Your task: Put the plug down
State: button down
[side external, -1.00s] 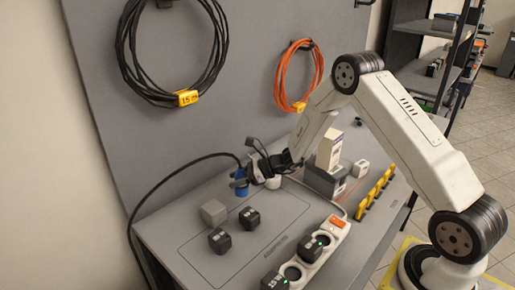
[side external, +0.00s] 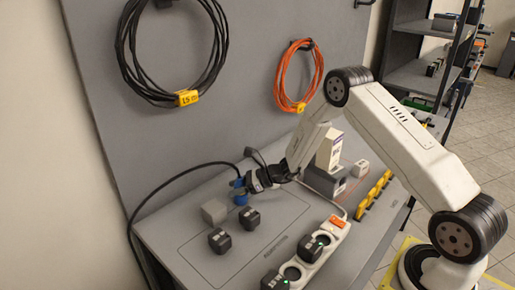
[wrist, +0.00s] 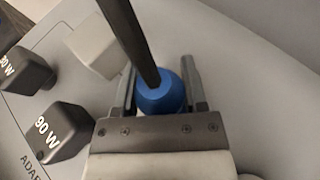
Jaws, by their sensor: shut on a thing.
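The plug (side external: 240,197) is blue, on a thick black cable that arcs from the left. It is at the bench's back, just behind a grey block (side external: 213,211). My gripper (side external: 247,185) reaches from the right and is shut on the plug, low over the bench. In the wrist view the plug (wrist: 163,98) is between my gripper's two fingers (wrist: 160,85), and the black cable crosses in front of it. I cannot tell whether the plug's underside touches the bench.
Two black adapters (side external: 249,218) (side external: 220,240) stand in an outlined area left of centre. A white power strip (side external: 323,240) with black adapters lies at the front. The back panel (side external: 240,110) rises behind.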

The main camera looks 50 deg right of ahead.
jog(key=shift+f, duration=0.1)
jog(key=shift+c, duration=0.7)
grip_release()
jog(key=shift+s+d+r, duration=0.35)
jog(key=shift+d, duration=0.1)
jog(key=v, duration=0.3)
jog(key=shift+s+d+r, duration=0.15)
notch_tip(320, 180, up, 7)
jog(key=shift+s, duration=0.15)
